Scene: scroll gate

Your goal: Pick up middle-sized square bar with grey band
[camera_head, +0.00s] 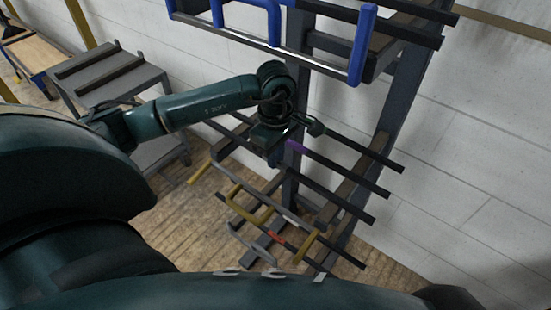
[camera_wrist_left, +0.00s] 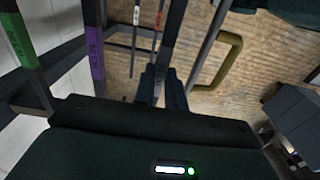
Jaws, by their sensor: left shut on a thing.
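My left gripper (camera_head: 274,155) is at the middle level of the dark rack, among bars that stick out. In the left wrist view its fingers (camera_wrist_left: 164,90) are shut around a dark square bar (camera_wrist_left: 171,40). A greyish band with faint lettering seems to show on this bar just above the fingers. In the head view the gripper hides part of the bars, so which one it holds is hard to tell there. A bar with a purple band (camera_wrist_left: 95,60) and one with a green band (camera_wrist_left: 20,42) lie to the left. My right gripper is not in view.
The rack's upper level has blue guard tubes (camera_head: 362,45). Lower down are yellow guard tubes (camera_head: 245,208) and a bar with a red band (camera_head: 277,238). A grey cart (camera_head: 105,75) stands back left. A white wall (camera_head: 460,150) is close behind the rack.

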